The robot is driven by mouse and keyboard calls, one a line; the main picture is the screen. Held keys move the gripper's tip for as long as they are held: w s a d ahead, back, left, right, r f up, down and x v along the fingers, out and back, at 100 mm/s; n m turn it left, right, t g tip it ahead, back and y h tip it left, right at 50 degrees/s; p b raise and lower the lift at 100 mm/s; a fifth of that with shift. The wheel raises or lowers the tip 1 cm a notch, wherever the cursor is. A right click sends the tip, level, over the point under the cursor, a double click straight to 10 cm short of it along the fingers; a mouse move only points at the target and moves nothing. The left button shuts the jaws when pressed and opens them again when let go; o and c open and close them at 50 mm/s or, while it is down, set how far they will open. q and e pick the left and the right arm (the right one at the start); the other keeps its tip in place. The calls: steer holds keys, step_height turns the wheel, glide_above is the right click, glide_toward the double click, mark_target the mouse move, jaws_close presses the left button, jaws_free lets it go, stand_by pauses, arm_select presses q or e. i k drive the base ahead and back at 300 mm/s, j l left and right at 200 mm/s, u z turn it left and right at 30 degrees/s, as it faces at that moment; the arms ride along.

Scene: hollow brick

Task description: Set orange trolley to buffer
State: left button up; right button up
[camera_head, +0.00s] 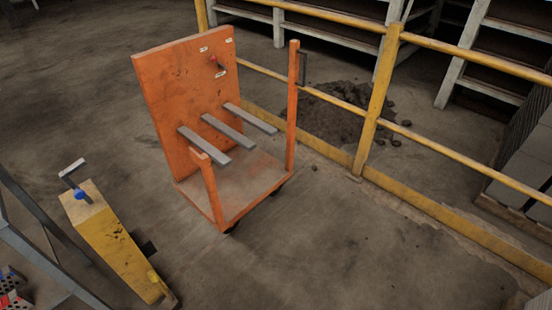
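The orange trolley (185,105) stands upright on the concrete floor, left of centre in the head view. It has a tall back panel, a low flat deck (245,182) and two orange front posts, one tall and one short. Three grey bars (222,131) stick out from the back panel above the deck. Dark wheels show under the deck's near edge. The deck carries nothing that I can see. Neither of my grippers is in view. No marked buffer place can be made out.
A yellow railing (375,102) runs behind and right of the trolley, with rubble (340,112) beyond it. A yellow post with a handle (108,238) stands at the lower left, beside grey metal framing (45,262). Grey blocks (528,168) are stacked at the right. The front floor is clear.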

mark_target(193, 105)
steer(key=i+l+u, duration=0.4)
steer(key=i+l, duration=0.35)
